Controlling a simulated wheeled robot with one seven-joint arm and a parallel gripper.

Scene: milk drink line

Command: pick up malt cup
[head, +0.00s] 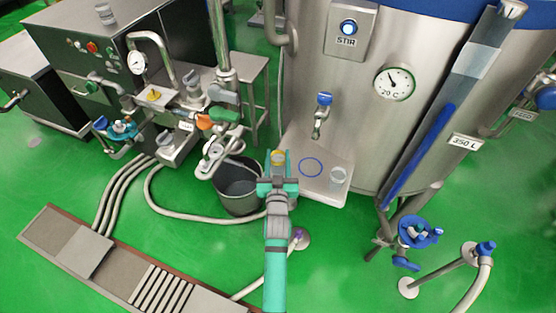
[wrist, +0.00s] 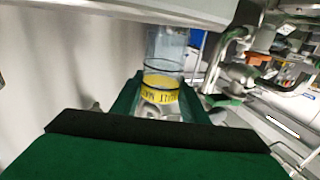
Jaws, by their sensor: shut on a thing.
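The malt cup (wrist: 160,96) shows in the wrist view as a small cup with a yellow band bearing dark letters. It sits between the dark green jaws of my gripper (wrist: 163,108), which is shut on it. A clear cylinder (wrist: 168,48) shows just beyond the yellow band; I cannot tell whether it is part of the same cup. The jaws hide most of the cup there.
The shelf (head: 324,190) carries a blue ring mark (head: 311,167) and a clear cup (head: 338,179). A blue-handled tap (head: 323,104) hangs above it on the steel tank (head: 310,65). A dark bucket (head: 237,190) and hoses lie left. A floor drain (head: 110,265) lies front left.

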